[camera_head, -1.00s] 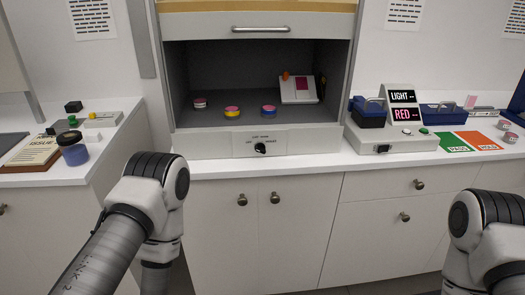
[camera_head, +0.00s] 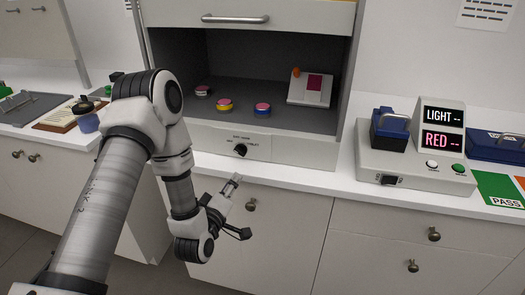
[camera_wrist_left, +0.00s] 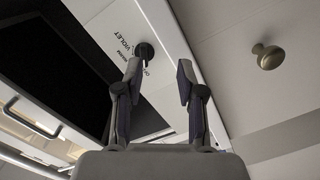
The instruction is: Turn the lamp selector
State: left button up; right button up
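The lamp selector (camera_head: 240,150) is a black knob on the pale front panel below the booth opening. It also shows in the left wrist view (camera_wrist_left: 145,50), beyond my fingertips and nearer the left finger, beside printed words, one reading VIOLET. My left gripper (camera_head: 240,208) is in front of the cabinet, below the knob in the head view. In the left wrist view the left gripper (camera_wrist_left: 157,70) has its two fingers apart with nothing held between them. My right gripper is not in view.
The grey booth (camera_head: 270,84) holds several small jars and a tilted white stand (camera_head: 309,89). To the right stands a grey instrument (camera_head: 415,168) with LIGHT and RED displays. Cabinet knobs, one at the left door (camera_head: 251,205), stick out below the counter.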

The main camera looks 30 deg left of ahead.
aim_at(238, 153)
pick_arm(q)
jog(key=shift+n+t+y, duration=0.3)
jog(key=shift+n+y, duration=0.1)
jog(key=shift+y, duration=0.2)
jog(key=w+a+r, duration=0.1)
jog(key=w, duration=0.1)
jog(key=w+a+r+p, duration=0.1)
jog(key=w, duration=0.2)
jog(key=w+a+r, duration=0.1)
jog(key=w, duration=0.2)
jog(key=shift+r+p, duration=0.3)
jog(key=shift+p, duration=0.1)
jog(key=shift+w+a+f, duration=0.1)
jog(key=shift+w+a, duration=0.1)
jog(key=shift+a, duration=0.05)
jog(key=shift+d, duration=0.1)
grip_shut()
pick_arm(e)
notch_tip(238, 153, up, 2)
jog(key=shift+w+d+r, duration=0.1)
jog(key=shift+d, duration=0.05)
